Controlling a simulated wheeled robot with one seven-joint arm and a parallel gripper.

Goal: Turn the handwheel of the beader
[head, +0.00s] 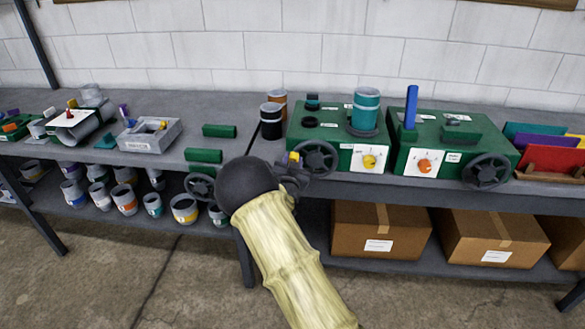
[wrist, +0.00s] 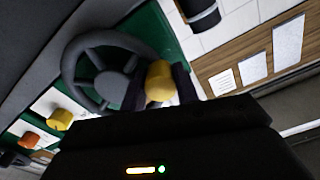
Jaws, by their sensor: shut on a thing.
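Two green bench machines with dark handwheels stand on the bench; their labels are too small to read, so I cannot tell which is the beader. The left green machine (head: 340,158) has a yellow dial (head: 369,162) and a dark handwheel (head: 316,159) on its front. My gripper (head: 293,174) is at this wheel's left side. In the wrist view the fingers of my gripper (wrist: 160,88) are shut on the wheel's yellow knob (wrist: 159,76), at the rim of the handwheel (wrist: 82,62). The right green machine (head: 402,160) has an orange dial (head: 425,165) and its own handwheel (head: 486,171).
A teal-banded can (head: 366,108) stands on the left machine, with dark and orange cans (head: 271,121) beside it. Another dark wheel (head: 201,187) shows left of my arm. Cardboard boxes (head: 378,230) and several cans (head: 124,199) fill the lower shelf. The floor in front is clear.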

